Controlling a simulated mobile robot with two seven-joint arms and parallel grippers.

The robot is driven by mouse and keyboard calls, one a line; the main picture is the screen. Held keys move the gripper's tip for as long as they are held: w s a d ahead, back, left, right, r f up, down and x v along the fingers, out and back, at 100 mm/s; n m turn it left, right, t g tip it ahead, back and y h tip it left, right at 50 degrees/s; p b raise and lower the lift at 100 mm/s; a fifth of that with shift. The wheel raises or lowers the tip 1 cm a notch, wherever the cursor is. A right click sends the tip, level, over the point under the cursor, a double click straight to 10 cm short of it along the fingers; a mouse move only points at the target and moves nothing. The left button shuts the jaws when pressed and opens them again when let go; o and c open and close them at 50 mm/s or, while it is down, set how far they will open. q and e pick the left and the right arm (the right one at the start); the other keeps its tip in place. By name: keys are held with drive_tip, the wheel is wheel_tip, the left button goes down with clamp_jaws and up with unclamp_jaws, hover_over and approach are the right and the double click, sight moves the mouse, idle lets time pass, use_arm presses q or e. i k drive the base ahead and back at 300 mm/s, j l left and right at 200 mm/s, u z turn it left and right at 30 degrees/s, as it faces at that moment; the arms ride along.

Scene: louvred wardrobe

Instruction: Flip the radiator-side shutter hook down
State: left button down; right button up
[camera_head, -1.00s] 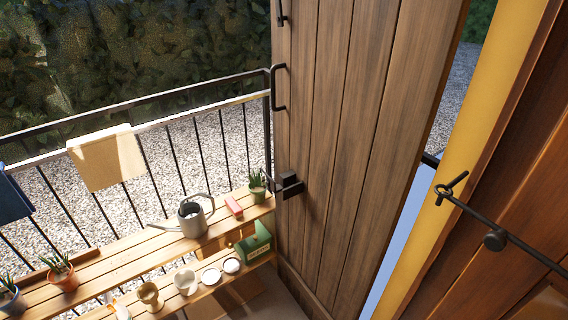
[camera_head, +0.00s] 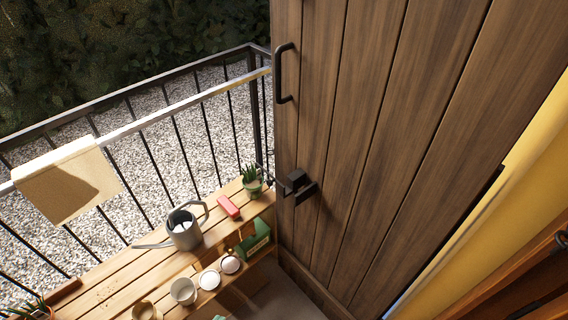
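A tall plank shutter (camera_head: 375,150) stands open and fills the middle of the view. It carries a black pull handle (camera_head: 284,73) near its left edge. Lower down is a black latch block (camera_head: 300,187), with a thin dark hook-like rod (camera_head: 268,177) reaching left from it towards the railing. Whether this rod is the task's hook, and whether it is up or down, I cannot tell. A piece of dark metal hardware (camera_head: 562,239) is cut off at the right edge, by the brown wood there. Neither gripper is in view.
A slatted bench (camera_head: 105,285) below left holds a watering can (camera_head: 184,229), a red block (camera_head: 229,207), a potted plant (camera_head: 252,182) and several pots. A metal railing (camera_head: 150,123) with a draped beige cloth (camera_head: 66,180) runs behind it. A yellow wall strip (camera_head: 525,195) is at right.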

sight(269, 182)
drive_tip(key=i+j+z, duration=0.35)
drive_tip(key=j+z, duration=0.2)
drive_tip(key=i+j+z, duration=0.1)
drive_tip(key=j+z, duration=0.15)
drive_tip(key=j, duration=0.25)
